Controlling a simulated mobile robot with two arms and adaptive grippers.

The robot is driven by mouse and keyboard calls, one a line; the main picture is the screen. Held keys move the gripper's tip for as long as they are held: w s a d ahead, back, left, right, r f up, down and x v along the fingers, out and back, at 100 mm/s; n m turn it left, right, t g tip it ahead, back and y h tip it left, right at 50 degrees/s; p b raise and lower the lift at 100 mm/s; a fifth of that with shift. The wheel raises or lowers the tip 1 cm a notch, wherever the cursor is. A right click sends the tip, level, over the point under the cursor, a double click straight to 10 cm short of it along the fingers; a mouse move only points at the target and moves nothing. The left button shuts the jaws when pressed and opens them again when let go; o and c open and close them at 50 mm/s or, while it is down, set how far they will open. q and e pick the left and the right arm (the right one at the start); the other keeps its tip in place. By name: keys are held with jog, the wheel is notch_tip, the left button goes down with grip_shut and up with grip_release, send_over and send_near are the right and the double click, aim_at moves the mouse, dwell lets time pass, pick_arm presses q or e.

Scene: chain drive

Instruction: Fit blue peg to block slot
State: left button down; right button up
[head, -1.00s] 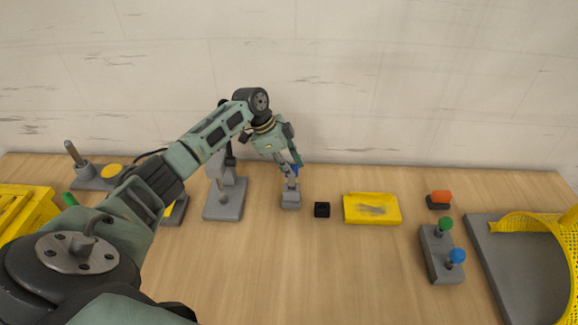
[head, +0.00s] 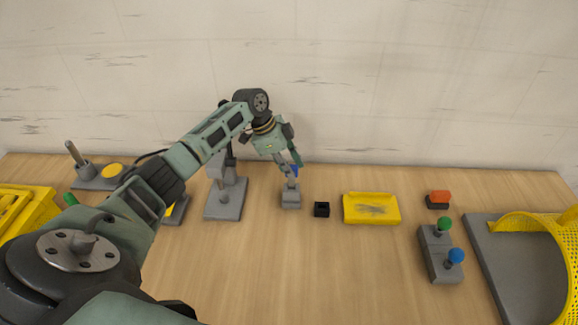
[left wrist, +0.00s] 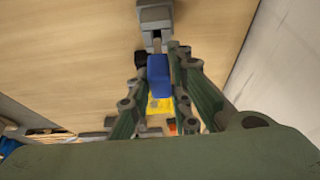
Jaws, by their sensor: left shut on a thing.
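The blue peg (head: 295,171) shows between the fingers of my left gripper (head: 291,178) in the head view, partly hidden by them. In the left wrist view the blue peg (left wrist: 158,75) lies between the two green finger linkages, which are shut on it. A small grey block (head: 291,200) stands on the table just below the fingertips. The grey block also shows at the top of the left wrist view (left wrist: 155,14). I cannot tell whether the peg touches it or sits in a slot. My right gripper is not in view.
A small black block (head: 322,209) with an opening on top stands just right of the grey block, then a yellow tray (head: 371,219). A grey stand (head: 224,205) is close on the left. The table's front middle is clear.

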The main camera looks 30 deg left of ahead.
aim_at(289, 185)
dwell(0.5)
pick_arm(q)
jog(key=shift+f+b, duration=1.55)
jog(key=shift+f, duration=1.05)
jog(key=c, duration=1.5)
grip_release()
jog(key=shift+c, duration=0.2)
jog(key=shift+r, duration=0.1)
jog(key=v, duration=0.7)
jog(key=shift+r, duration=0.2)
jog(key=shift+s, duration=0.1)
